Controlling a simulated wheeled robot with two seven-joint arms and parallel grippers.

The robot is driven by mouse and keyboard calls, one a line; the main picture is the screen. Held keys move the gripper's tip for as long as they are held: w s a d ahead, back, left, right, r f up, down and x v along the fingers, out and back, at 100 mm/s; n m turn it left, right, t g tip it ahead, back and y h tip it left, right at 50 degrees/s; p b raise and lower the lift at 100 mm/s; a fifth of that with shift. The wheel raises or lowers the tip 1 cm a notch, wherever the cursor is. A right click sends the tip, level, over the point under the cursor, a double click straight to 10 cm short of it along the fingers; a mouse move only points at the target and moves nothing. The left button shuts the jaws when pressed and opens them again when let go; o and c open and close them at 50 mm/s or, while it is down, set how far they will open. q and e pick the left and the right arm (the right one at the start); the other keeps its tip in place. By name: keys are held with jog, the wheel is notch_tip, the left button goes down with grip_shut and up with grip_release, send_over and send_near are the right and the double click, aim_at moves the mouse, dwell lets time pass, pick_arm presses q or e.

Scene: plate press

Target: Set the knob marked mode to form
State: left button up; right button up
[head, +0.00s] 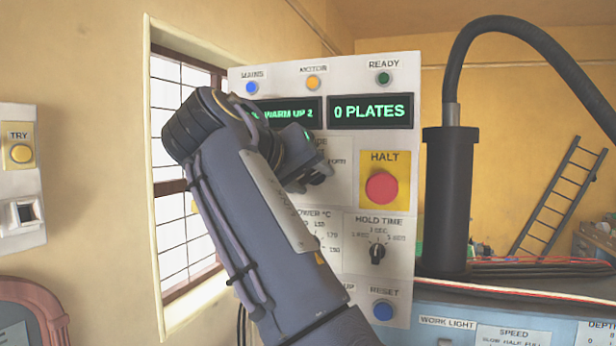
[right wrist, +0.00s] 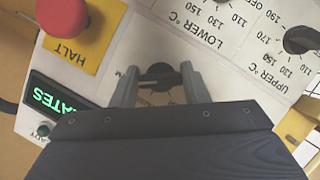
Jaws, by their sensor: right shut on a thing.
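The mode knob (right wrist: 160,77) is a dark knob on the white panel (head: 376,335). In the right wrist view it sits between the two fingers of my right gripper (right wrist: 158,82), which is shut on it. In the head view my right gripper (head: 314,176) covers the knob and part of its label. The word "FORM" (head: 342,162) shows just right of the gripper. My left gripper is not in view.
The red HALT button (head: 381,187) is close to the right of my gripper. The hold time knob (head: 377,253) and blue reset button (head: 383,310) are below. The right display (head: 371,111) reads "0 PLATES". A black cylinder with a hose (head: 447,200) stands right of the panel.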

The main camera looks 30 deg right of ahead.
jog(key=o, duration=1)
jog(key=shift+a, duration=0.1)
jog(key=v, duration=0.7)
jog(key=shift+s+a+r+p, duration=0.1)
jog(key=shift+s+a+p, duration=0.05)
jog(key=shift+a+p, duration=0.15)
